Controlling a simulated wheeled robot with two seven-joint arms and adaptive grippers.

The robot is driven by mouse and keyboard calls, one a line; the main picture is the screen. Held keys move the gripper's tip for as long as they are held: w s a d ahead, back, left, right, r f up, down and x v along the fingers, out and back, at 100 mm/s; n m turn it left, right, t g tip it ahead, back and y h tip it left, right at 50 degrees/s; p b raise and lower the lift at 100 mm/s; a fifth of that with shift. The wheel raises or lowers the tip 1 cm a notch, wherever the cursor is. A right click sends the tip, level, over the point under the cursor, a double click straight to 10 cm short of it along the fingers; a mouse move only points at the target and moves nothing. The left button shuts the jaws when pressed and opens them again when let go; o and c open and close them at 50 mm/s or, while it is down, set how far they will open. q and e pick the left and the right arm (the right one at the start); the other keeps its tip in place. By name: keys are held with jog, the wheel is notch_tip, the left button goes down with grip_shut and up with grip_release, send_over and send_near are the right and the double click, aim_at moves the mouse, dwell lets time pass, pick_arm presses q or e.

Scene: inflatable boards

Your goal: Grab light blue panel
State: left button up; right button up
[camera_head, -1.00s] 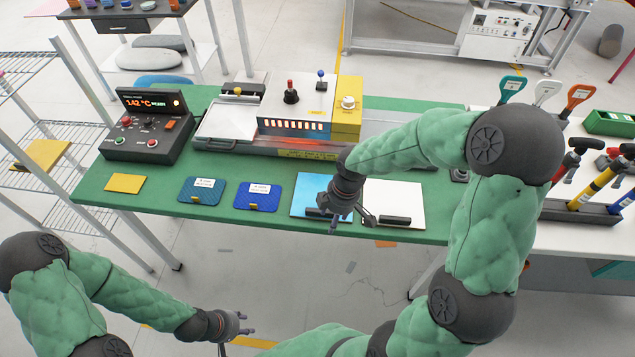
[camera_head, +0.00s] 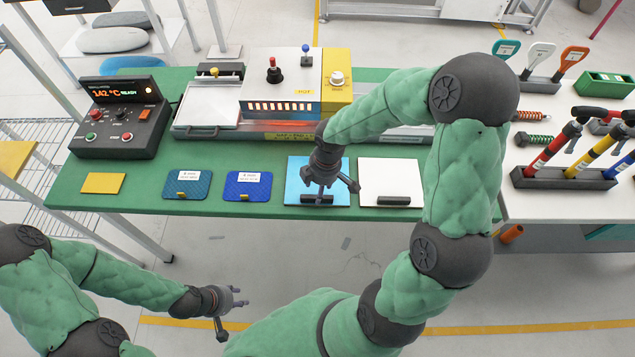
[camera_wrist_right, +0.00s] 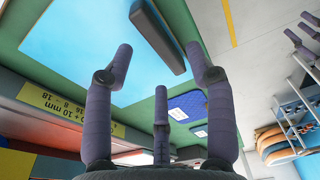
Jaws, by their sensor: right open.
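The light blue panel (camera_head: 297,172) lies flat on the green table, between a dark blue panel and a white panel. A dark bar handle (camera_head: 309,200) sits along its near edge. My right gripper (camera_head: 328,192) is open and empty, just above the panel near the handle. In the right wrist view, its fingers (camera_wrist_right: 160,52) are spread. The dark handle (camera_wrist_right: 158,36) shows beyond and between them, on the light blue panel (camera_wrist_right: 85,40). I cannot tell whether a finger touches it. My left gripper (camera_head: 232,302) is open and empty, in front of the table, low at the left.
The white panel (camera_head: 392,176) is close on the right. Dark blue panels (camera_head: 248,187) and (camera_head: 187,184) a teal-blue one lie left, beside a yellow plate (camera_head: 103,183). A heated press (camera_head: 282,75) stands behind. A tool rack (camera_head: 565,180) stands on the right table.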

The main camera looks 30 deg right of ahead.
aim_at(296, 193)
jog(key=f, duration=0.1)
jog(key=f+b, duration=0.1)
jog(key=f, duration=0.2)
jog(key=shift+w+a+f+b, duration=0.15)
jog(key=shift+w+f+b, duration=0.1)
jog(key=shift+f+b, duration=0.1)
jog(key=shift+r, duration=0.1)
grip_shut()
jog(key=shift+r, duration=0.15)
